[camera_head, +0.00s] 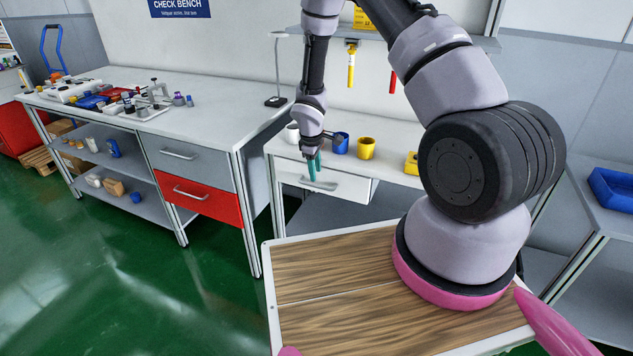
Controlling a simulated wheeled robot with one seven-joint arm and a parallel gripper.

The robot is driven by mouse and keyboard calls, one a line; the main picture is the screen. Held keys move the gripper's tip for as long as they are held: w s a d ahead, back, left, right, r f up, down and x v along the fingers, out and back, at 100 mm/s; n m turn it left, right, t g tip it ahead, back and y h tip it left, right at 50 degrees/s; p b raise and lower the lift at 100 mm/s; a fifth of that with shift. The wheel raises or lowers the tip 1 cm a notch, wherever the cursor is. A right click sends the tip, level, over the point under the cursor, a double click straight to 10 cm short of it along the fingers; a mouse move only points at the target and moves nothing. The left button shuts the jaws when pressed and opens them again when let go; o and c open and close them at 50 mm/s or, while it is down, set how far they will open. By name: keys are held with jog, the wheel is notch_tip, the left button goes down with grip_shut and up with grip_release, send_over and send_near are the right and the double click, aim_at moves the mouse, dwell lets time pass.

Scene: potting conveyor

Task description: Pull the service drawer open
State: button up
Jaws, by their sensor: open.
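A white drawer (345,187) sits under the top of the small bench in the middle. It stands out a little from under the bench top. Its grey bar handle (308,183) is on the front face. My gripper (313,167) points down at this handle with its teal fingers at the bar. The fingers are open, and I cannot tell whether the bar lies between them. The bench at the left has a grey drawer (200,169) above a red drawer (215,203), both shut. The pictures do not name which one is the service drawer.
A blue cup (341,143), a yellow cup (366,149) and a white cup (292,133) stand on the small bench. The left bench top (228,97) holds small tools at its far end. Green floor (120,270) lies free at the left.

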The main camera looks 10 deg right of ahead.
aim_at(317, 187)
jog(key=f, duration=0.5)
jog(key=shift+w+d+f, duration=0.15)
jog(key=shift+w+d, duration=0.15)
jog(key=shift+w, duration=0.1)
grip_shut()
dwell(1.0)
